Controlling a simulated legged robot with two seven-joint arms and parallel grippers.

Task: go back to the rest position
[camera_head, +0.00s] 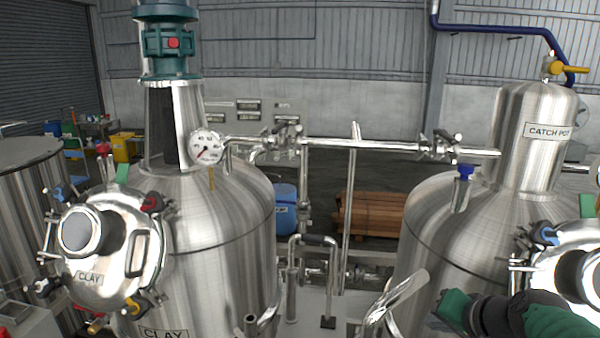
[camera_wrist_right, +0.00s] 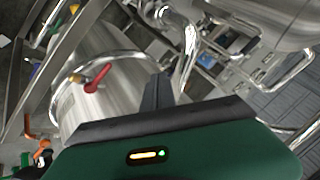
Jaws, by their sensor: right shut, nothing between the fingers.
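My right gripper (camera_head: 447,311) shows at the lower right of the head view, on a green and black arm that comes in from the right. It is in front of the right steel tank (camera_head: 425,235), and I cannot tell the gap between them. In the right wrist view the dark fingers (camera_wrist_right: 157,92) are together with nothing between them. They point towards steel pipework. My left gripper is not in view.
The left steel tank (camera_head: 225,240) has a round hatch (camera_head: 125,255) marked CLAY. A steel pipe (camera_head: 370,146) joins the tanks. A slanted steel handle (camera_head: 400,295) is close left of my right gripper. A red-handled valve (camera_wrist_right: 97,77) shows in the wrist view.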

